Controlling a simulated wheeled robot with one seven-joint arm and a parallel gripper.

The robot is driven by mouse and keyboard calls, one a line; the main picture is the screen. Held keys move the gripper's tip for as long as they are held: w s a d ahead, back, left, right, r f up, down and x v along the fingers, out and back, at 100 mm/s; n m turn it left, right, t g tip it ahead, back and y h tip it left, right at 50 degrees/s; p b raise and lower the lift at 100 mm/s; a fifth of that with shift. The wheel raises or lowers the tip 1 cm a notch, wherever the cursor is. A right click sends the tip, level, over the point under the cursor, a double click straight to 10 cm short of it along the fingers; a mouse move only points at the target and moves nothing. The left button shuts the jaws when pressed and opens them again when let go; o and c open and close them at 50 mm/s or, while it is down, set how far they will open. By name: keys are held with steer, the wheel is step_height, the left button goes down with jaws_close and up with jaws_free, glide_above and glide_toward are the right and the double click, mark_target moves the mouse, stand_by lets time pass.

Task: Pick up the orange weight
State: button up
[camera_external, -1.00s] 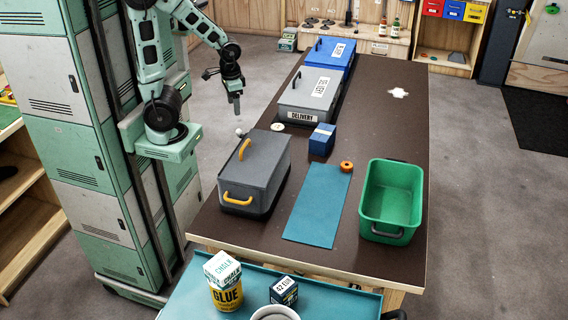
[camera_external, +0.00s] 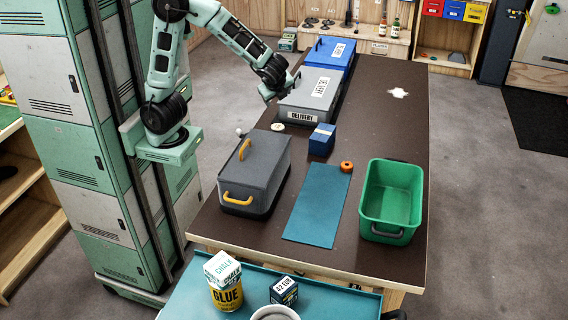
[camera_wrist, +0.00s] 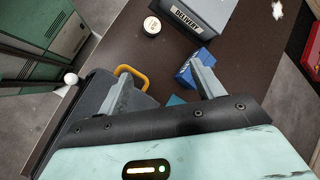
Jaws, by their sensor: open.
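The orange weight (camera_external: 347,166) is a small squat orange piece on the brown table, at the far right corner of the teal mat (camera_external: 318,208), just left of the green bin. It does not show in the wrist view. My gripper (camera_external: 291,84) is up by the grey delivery box, far to the left of and behind the weight. In the wrist view my gripper (camera_wrist: 165,80) has its two fingers spread wide with nothing held between them, above the table near the dark toolbox and the blue box.
The green bin (camera_external: 364,222) stands at the right. The grey toolbox with yellow handles (camera_external: 262,172), blue box (camera_external: 322,139), grey delivery box (camera_external: 312,98) and blue lidded box (camera_external: 330,52) stand on the table. The table's right rear is mostly clear.

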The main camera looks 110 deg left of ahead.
steer(key=w+d+m+t+y+b, duration=0.1)
steer(key=w+d+m+t+y, duration=0.15)
steer(key=w+d+m, duration=0.55)
steer(key=w+d+m+t+y, duration=0.2)
steer(key=w+d+m+t, duration=0.3)
steer(key=w, duration=0.6)
steer(key=m, duration=0.2)
glide_toward(347, 165)
steer(key=p+x, duration=0.1)
steer(key=x, duration=0.1)
steer(key=shift+w+a+f+g+y+p, duration=0.15)
steer(key=shift+w+a+g+y+p, duration=0.1)
steer(key=shift+w+p, duration=0.15)
steer(key=shift+p+x, duration=0.75)
steer(key=shift+x, duration=2.2)
steer(key=shift+s, duration=0.2)
steer(key=c, duration=1.2)
